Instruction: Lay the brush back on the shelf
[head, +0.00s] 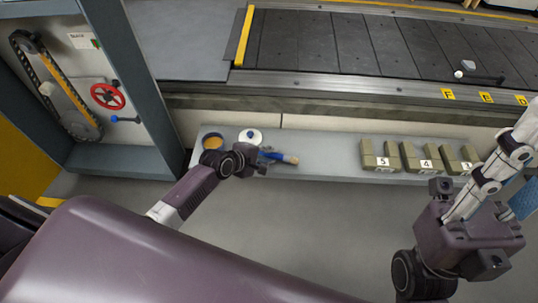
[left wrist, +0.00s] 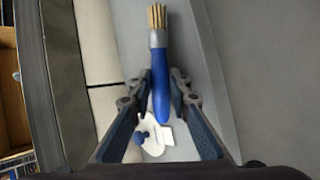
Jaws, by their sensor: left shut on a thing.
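The brush has a blue handle, a metal band and tan bristles. In the head view the brush (head: 287,158) lies over the grey shelf (head: 325,152), bristles pointing right. My left gripper (head: 264,157) is shut on its handle. In the left wrist view the fingers (left wrist: 161,88) close on both sides of the handle of the brush (left wrist: 158,60), bristles away from me. The shelf (left wrist: 205,55) shows beneath it. I cannot tell whether the brush touches the shelf. My right arm shows at the right, but its fingertips cannot be made out.
A round orange-topped tin (head: 212,140) and a white round item (head: 250,136) are at the shelf's left end. Numbered olive blocks (head: 382,155) stand at its right. The shelf's middle is clear. The slat conveyor (head: 340,42) runs behind. A red handwheel (head: 107,96) is at the left.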

